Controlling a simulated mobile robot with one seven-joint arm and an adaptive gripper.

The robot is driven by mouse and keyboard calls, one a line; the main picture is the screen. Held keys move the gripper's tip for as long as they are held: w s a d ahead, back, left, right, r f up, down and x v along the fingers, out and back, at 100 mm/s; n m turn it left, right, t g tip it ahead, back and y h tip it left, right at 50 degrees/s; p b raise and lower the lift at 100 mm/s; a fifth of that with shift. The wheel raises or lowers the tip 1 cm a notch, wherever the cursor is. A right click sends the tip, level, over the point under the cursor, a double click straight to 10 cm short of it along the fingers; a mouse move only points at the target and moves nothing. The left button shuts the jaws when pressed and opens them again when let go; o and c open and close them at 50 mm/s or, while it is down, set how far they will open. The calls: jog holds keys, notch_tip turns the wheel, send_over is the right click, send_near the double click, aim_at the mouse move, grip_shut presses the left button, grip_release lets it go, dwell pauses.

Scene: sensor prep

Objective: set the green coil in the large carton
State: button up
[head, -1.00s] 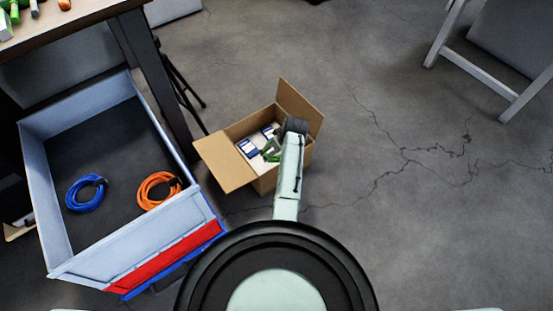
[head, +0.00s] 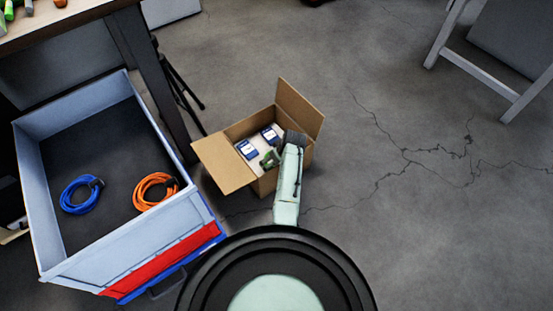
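The open brown carton (head: 224,172) stands on the floor near the middle of the head view, flaps spread. A small green thing, seemingly the green coil (head: 267,159), shows in its lower part, partly covered by my arm. I cannot tell whether it rests on the carton's contents or is still held. My gripper (head: 293,139) is at the carton's right side, over its opening. Its fingers are hidden or too small to make out.
Blue-and-white boxes (head: 248,149) lie inside the carton. To the left, a grey drawer-like bin (head: 102,252) holds a blue coil (head: 80,194) and an orange coil (head: 153,191). A table (head: 60,25) is at upper left. The floor at right is clear up to a white-legged stand (head: 480,75).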

jog(key=shift+r, duration=0.15)
jog(key=shift+p+v, duration=6.05)
jog(key=shift+p, duration=0.4)
jog(key=shift+w+a, duration=0.1)
jog(key=shift+a, duration=0.05)
